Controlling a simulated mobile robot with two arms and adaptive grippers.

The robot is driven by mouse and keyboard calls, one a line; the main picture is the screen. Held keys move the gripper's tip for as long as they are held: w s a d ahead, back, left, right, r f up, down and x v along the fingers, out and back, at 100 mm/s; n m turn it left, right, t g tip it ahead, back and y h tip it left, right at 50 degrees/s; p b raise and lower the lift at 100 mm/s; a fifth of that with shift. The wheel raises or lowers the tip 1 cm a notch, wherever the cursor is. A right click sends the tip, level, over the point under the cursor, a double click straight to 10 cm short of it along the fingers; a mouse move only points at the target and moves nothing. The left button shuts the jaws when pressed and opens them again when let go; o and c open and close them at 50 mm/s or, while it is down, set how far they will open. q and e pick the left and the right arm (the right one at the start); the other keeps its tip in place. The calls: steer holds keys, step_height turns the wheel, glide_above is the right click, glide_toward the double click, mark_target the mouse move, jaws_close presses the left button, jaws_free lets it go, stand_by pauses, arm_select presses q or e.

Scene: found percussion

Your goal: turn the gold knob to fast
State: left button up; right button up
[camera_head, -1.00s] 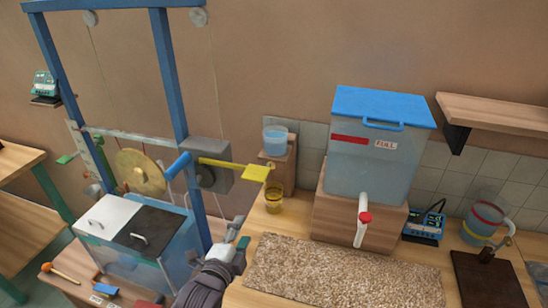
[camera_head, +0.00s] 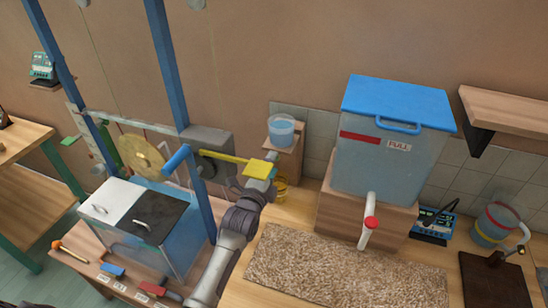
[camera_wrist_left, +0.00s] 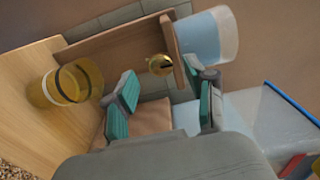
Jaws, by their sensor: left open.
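A small gold knob (camera_wrist_left: 160,64) with a dark line across its face shows in the left wrist view, beside a wooden panel (camera_wrist_left: 118,47). I cannot read any fast label. In the head view I cannot make out the knob. My left gripper (camera_wrist_left: 166,88) is open, with its green-padded fingers on either side of the view and the knob between and beyond them, apparently untouched. In the head view my left gripper (camera_head: 266,172) is beside the yellow paddle, in front of the wooden stand (camera_head: 298,150). My right gripper is not in view.
A water cup (camera_head: 282,130) sits on the stand, close to the left gripper. A yellow cup (camera_wrist_left: 66,86) stands near it. The yellow paddle (camera_head: 238,161) reaches close to the gripper. A blue-lidded tank (camera_head: 392,150) stands right, behind a speckled mat (camera_head: 340,268).

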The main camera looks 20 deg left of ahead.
arm_select(q)
steer(key=shift+w, duration=1.05)
steer(key=shift+s, duration=0.1)
steer(key=c, duration=0.4)
jaws_close()
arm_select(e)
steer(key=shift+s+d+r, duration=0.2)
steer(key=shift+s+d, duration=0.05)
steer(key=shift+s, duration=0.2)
